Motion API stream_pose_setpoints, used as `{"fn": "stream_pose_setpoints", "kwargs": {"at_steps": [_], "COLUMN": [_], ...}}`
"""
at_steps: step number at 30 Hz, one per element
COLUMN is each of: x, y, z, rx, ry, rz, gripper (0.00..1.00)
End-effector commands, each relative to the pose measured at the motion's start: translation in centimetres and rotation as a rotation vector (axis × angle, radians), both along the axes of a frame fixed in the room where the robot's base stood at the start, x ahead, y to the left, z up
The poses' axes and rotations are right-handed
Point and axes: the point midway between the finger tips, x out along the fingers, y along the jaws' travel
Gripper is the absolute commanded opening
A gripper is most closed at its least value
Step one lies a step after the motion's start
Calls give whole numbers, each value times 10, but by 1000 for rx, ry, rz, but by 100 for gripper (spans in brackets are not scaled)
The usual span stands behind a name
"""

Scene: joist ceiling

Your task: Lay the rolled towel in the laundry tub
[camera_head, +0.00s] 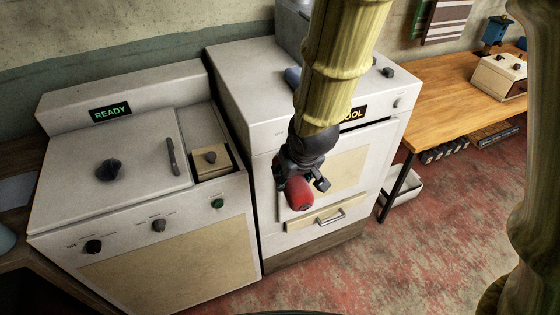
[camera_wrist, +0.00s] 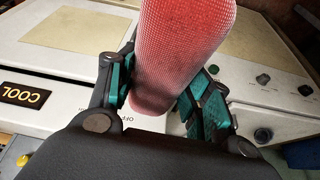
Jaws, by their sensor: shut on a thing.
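The rolled towel (camera_head: 299,194) is red. In the wrist view the towel (camera_wrist: 184,45) has a ribbed weave and sits between the green finger pads. My gripper (camera_head: 305,183) is shut on it and holds it in front of the white machine marked "COOL" (camera_head: 352,114). The wrist view shows my gripper (camera_wrist: 165,92) with a finger on each side of the towel. A white open container (camera_head: 402,192) stands on the floor under the wooden table; I cannot tell if it is the laundry tub. No other tub shows clearly.
A white machine marked "READY" (camera_head: 110,112), its lid shut, stands at the left. The wooden table (camera_head: 440,100) at the right bears a beige box (camera_head: 500,75). A striped cloth (camera_head: 447,20) hangs on the wall. The red floor (camera_head: 440,240) at the lower right is clear.

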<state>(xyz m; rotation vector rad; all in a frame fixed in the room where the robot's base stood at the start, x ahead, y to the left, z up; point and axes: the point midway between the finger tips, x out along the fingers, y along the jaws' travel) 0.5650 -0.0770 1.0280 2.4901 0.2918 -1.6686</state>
Motion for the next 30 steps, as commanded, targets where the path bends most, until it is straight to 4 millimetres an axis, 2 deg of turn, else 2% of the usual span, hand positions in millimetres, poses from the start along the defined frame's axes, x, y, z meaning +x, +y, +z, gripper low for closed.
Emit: {"fn": "stream_pose_setpoints", "kwargs": {"at_steps": [1, 3, 19, 27, 30], "x": [1, 5, 28, 36, 38], "y": [-7, -16, -78, -98, -101], "z": [-15, -32, -150, -188, -193], "rx": [-3, -1, -1, 1, 3], "ry": [5, 5, 3, 0, -1], "rz": [-15, -37, -178, -228, -237], "gripper": [23, 23, 23, 23, 23]}}
